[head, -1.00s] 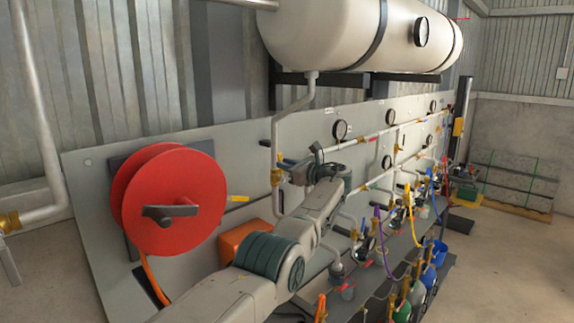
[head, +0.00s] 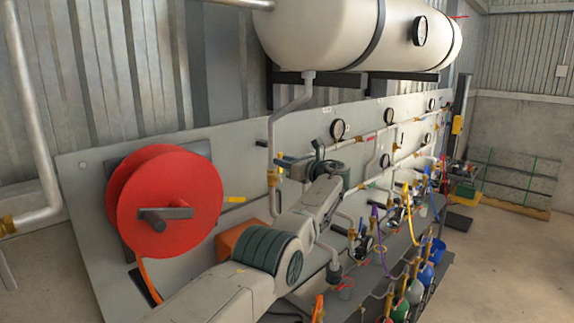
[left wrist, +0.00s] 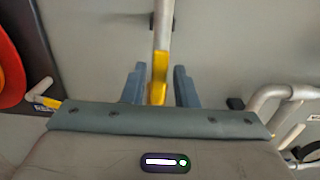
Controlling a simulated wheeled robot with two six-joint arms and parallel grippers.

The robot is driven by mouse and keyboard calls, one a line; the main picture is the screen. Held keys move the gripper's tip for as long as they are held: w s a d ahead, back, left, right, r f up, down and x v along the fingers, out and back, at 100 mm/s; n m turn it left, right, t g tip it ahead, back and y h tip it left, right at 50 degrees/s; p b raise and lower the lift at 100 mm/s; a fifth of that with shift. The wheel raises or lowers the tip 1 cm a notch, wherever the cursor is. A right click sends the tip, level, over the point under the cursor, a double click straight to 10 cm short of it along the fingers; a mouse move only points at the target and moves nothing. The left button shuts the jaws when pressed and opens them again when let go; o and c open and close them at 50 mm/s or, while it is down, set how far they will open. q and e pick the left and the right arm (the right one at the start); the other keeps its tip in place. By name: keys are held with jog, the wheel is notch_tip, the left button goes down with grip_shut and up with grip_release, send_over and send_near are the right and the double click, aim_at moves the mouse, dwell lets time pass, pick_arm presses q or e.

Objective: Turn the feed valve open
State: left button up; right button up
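The valve I take for the feed valve is on the pipe (head: 272,150) that comes down from the white tank; its brass body (head: 271,178) and a bit of yellow show beside my left gripper (head: 287,160). In the left wrist view its yellow handle (left wrist: 158,78) lies in line with the pipe (left wrist: 163,25). My left gripper (left wrist: 161,86) is open, with one blue-grey finger on each side of the handle and gaps between. The handle's lower end is hidden behind the gripper body. My right gripper is not in view.
A red hose reel (head: 170,203) is left of my left arm. The white tank (head: 340,30) hangs above the grey panel (head: 85,200). Gauges, pipes, hoses and several coloured bottles crowd the right side. Open floor (head: 500,265) lies at the far right.

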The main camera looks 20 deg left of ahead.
pick_arm(q)
jog(key=shift+o, duration=0.7)
jog(key=shift+w+a+f, duration=0.1)
jog(key=shift+a+f, duration=0.1)
jog(key=shift+f, duration=0.2)
jog(key=b+v, duration=0.5)
jog(key=v, duration=0.5)
jog(key=shift+s+d, duration=0.2)
jog(key=shift+d, duration=0.15)
